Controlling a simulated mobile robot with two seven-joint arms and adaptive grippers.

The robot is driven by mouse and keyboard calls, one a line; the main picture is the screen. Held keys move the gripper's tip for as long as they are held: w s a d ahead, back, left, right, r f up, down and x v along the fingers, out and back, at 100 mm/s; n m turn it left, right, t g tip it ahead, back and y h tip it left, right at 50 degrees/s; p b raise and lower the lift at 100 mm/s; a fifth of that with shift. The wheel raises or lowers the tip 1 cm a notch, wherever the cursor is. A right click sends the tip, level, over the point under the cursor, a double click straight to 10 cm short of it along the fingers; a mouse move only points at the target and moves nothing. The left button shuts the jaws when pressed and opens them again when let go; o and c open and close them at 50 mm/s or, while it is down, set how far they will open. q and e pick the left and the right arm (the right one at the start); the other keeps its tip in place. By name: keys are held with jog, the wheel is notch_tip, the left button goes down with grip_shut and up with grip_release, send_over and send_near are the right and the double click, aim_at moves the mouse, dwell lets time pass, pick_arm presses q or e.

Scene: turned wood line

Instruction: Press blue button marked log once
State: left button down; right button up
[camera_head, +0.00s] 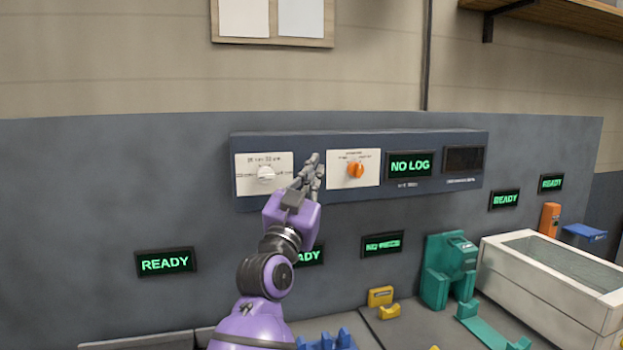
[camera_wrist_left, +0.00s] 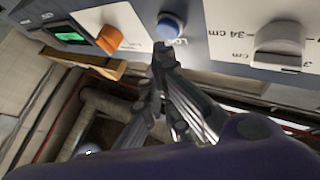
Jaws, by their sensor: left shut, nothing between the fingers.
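My left gripper (camera_head: 313,164) is shut and empty, in front of the control box (camera_head: 435,197). In the left wrist view its fingertips (camera_wrist_left: 163,50) are close below the button and overlap the label. I cannot tell whether they touch the button. The display (camera_head: 410,165) on the box reads "NO LOG".
A white knob (camera_head: 265,174) is left of my gripper and an orange knob (camera_head: 355,170) is close on its right. A dark display (camera_head: 464,160) is at the box's right end. Below stand a green fixture (camera_head: 437,270), yellow blocks (camera_head: 380,296) and a white bin (camera_head: 540,295).

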dwell(0.5)
pick_arm(q)
jog(key=shift+w, duration=0.1)
pick_arm(e)
jog(key=shift+d, duration=0.1)
pick_arm(q)
jog(key=shift+w+a, duration=0.15)
jog(key=shift+w, duration=0.15)
pick_arm(e)
jog(key=shift+r, duration=0.1)
jog(key=shift+w+a, duration=0.1)
jog(key=shift+a, duration=0.1)
pick_arm(q)
jog(key=shift+w+a, duration=0.1)
jog(key=shift+w, duration=0.25)
pick_arm(e)
jog(key=shift+d, duration=0.25)
dwell(0.3)
pick_arm(q)
jog(key=shift+s+d+p, duration=0.2)
jog(key=shift+s+p, duration=0.25)
jog(key=shift+s, duration=0.3)
pick_arm(e)
jog(key=shift+w+a+r, duration=0.25)
jog(key=shift+w+r, duration=0.3)
jog(key=shift+r, duration=0.15)
